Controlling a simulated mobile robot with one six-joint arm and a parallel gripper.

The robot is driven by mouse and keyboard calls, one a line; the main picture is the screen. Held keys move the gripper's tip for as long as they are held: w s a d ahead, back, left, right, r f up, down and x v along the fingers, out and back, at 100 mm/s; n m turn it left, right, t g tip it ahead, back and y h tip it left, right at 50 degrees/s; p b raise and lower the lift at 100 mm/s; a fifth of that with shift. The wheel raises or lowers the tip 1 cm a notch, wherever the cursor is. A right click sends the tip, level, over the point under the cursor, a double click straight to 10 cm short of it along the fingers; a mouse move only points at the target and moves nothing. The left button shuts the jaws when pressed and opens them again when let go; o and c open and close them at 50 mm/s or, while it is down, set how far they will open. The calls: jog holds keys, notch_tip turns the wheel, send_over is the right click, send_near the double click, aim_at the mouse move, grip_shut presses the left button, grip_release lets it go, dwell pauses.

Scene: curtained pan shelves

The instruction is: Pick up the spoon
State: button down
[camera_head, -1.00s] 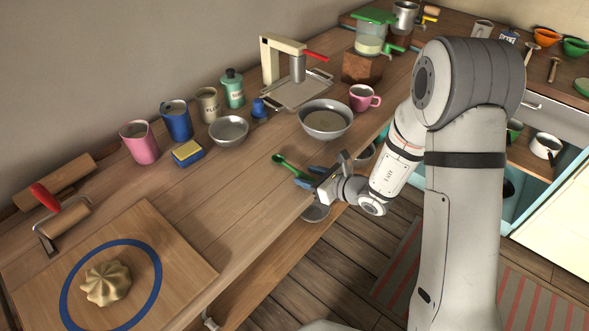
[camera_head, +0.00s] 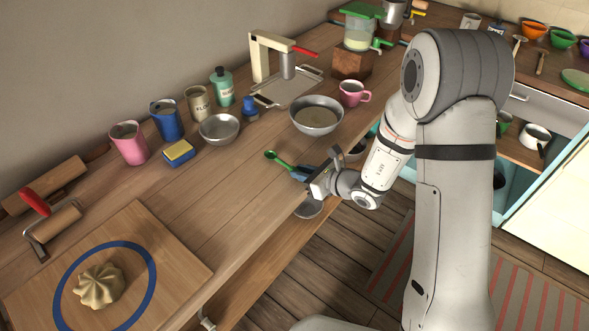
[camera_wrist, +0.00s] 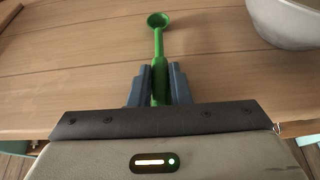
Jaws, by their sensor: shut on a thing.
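The green spoon (camera_wrist: 158,42) has a small round bowl at its far end. In the wrist view its handle lies between the two blue-grey fingers of my gripper (camera_wrist: 159,85), which is shut on it. The bowl points away from the gripper over the wooden counter. In the head view the spoon (camera_head: 275,158) sticks out to the upper left of my gripper (camera_head: 297,172), near the counter's front edge. I cannot tell whether the spoon still touches the counter.
A large metal bowl (camera_head: 316,116) stands behind the gripper, with a pink cup (camera_head: 353,93) beside it. A small metal bowl (camera_head: 219,129) and a sponge (camera_head: 179,153) stand further left. The counter (camera_head: 215,190) left of the spoon is clear.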

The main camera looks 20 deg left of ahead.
notch_tip(320, 180, up, 10)
dwell(0.5)
jog(key=c, duration=1.9)
grip_release()
grip_shut()
